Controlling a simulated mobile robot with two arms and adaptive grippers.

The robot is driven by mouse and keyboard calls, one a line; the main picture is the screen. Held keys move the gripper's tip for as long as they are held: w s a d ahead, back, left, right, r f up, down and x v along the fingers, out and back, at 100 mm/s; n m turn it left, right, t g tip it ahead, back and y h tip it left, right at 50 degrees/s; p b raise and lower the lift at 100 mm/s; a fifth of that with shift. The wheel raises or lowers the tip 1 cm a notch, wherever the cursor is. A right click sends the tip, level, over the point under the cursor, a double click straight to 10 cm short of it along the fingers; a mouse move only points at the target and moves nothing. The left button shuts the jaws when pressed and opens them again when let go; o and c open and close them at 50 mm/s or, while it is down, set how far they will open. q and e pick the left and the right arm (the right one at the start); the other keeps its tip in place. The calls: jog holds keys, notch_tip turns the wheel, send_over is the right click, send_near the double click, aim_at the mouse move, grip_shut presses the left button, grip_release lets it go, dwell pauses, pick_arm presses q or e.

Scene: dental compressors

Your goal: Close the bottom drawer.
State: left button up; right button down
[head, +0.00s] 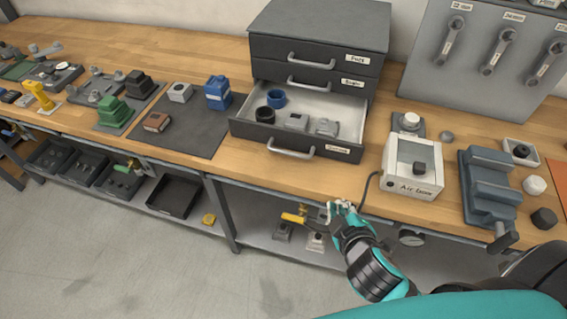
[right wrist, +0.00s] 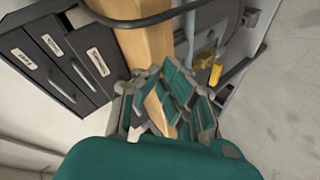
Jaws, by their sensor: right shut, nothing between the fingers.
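The dark drawer cabinet (head: 318,30) stands at the back of the wooden bench. Its bottom drawer (head: 340,152) is pulled out, with a grey handle (head: 291,151) on its front. Inside lie a blue ring, a black ring and two grey parts. The two drawers above it are shut. My right gripper (head: 342,206) is shut and empty. In the head view it appears below and to the right of the drawer front, near the bench's front edge, apart from the handle. Its fingers also show in the right wrist view (right wrist: 172,98), with dark labelled drawer fronts (right wrist: 62,62) to the left. My left gripper is out of view.
A white boxed unit (head: 412,170) with a dark hose stands right of the drawer, and a blue-grey vise (head: 490,190) beyond it. A dark mat (head: 185,127) with small parts lies to the left. A lower shelf (head: 285,244) holds more parts.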

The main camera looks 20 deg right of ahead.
jog(key=w+a+r+n+t+y, duration=0.2)
jog(key=a+r+n+t, duration=0.1)
jog(key=n, duration=0.2)
jog(key=n+t+y+p, duration=0.2)
jog(key=n+y+p, duration=0.15)
jog(key=n, duration=0.25)
send_near(276, 150)
jog(key=w+a, duration=0.1)
jog(key=a, duration=0.2)
jog(key=w, duration=0.1)
jog(key=w+d, duration=0.1)
jog(key=w, duration=0.1)
jog(key=shift+d+f, duration=0.1)
jog(key=shift+d, duration=0.15)
jog(key=shift+w+d+f, duration=0.15)
jog(key=shift+w+d, duration=0.15)
jog(key=shift+w, duration=0.1)
